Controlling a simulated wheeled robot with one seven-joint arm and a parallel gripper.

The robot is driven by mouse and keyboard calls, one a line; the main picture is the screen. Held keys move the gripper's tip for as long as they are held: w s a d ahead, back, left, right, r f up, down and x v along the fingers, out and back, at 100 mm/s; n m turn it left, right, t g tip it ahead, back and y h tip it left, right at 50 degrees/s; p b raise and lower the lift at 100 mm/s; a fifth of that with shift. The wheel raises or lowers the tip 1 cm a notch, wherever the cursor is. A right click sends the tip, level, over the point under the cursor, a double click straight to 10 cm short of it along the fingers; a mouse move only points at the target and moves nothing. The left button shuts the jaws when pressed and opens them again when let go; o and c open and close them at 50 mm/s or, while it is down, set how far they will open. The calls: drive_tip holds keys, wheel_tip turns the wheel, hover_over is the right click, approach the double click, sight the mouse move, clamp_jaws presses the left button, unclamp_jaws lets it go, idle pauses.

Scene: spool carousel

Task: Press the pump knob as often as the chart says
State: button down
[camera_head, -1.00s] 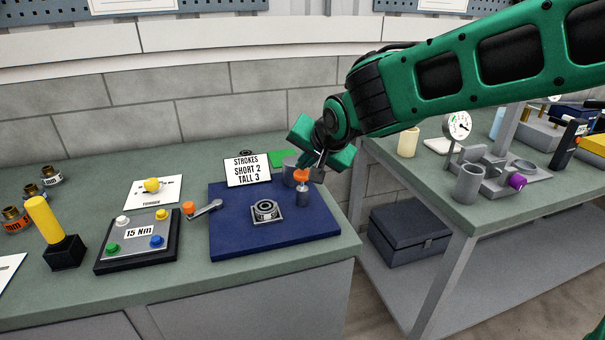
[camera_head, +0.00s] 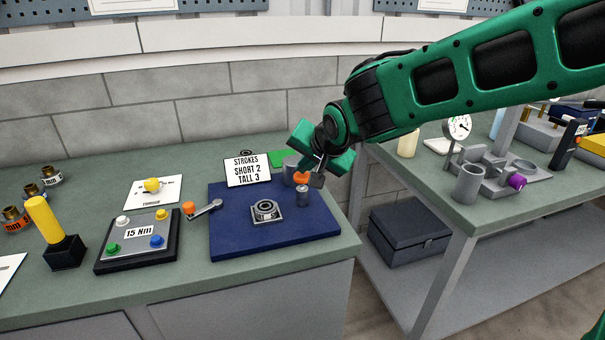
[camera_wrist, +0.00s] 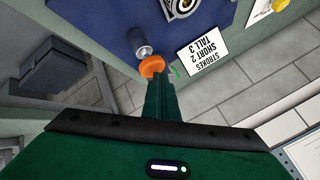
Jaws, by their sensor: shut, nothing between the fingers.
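The white chart (camera_head: 247,170) stands at the back of the blue mat and reads "STROKES SHORT 2 TALL 3". The orange pump knob (camera_head: 301,178) sits just above a small grey cylinder (camera_head: 303,197) at the right of the mat. My gripper (camera_head: 316,179) is shut and empty, with its fingertips at the knob. In the wrist view the knob (camera_wrist: 152,66) shows right at the finger ends, beside the grey cylinder (camera_wrist: 141,42). The fingers partly hide the knob, and I cannot tell for certain whether they touch it.
A wider grey cylinder (camera_head: 289,170) stands just behind the knob. A square bearing block (camera_head: 266,211) sits on the blue mat (camera_head: 235,240). A small crank with an orange end (camera_head: 189,208) and a button box (camera_head: 113,262) lie to the left. The mat's front is clear.

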sight(304, 178)
drive_tip(key=shift+f, duration=0.75)
idle(0.6)
drive_tip(key=shift+r, duration=1.7)
drive_tip(key=shift+r, duration=2.5)
idle(0.4)
wheel_tip(304, 178, up, 4)
drive_tip(key=shift+w+f, duration=0.1)
drive_tip(key=shift+f, duration=0.05)
drive_tip(key=shift+f, duration=0.1)
